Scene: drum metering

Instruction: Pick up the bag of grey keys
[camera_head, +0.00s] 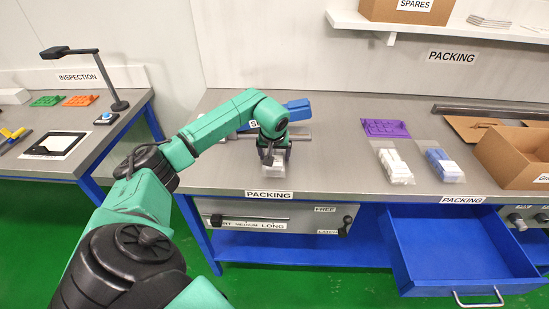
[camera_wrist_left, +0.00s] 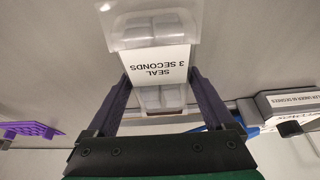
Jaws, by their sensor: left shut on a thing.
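A clear bag of grey keys (camera_head: 275,182) with a white header card is at the front part of the packing bench. In the left wrist view the bag (camera_wrist_left: 150,32) sits between the two dark fingers, and its card reads "SEAL 3 SECONDS" upside down. My left gripper (camera_head: 275,157) points down and is shut on this bag. It also shows in the left wrist view (camera_wrist_left: 158,88). I cannot tell whether the bag touches the bench. My right gripper is not in view.
A cardboard box (camera_head: 512,158) stands at the right. A blue drawer (camera_head: 455,250) is open below the bench.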

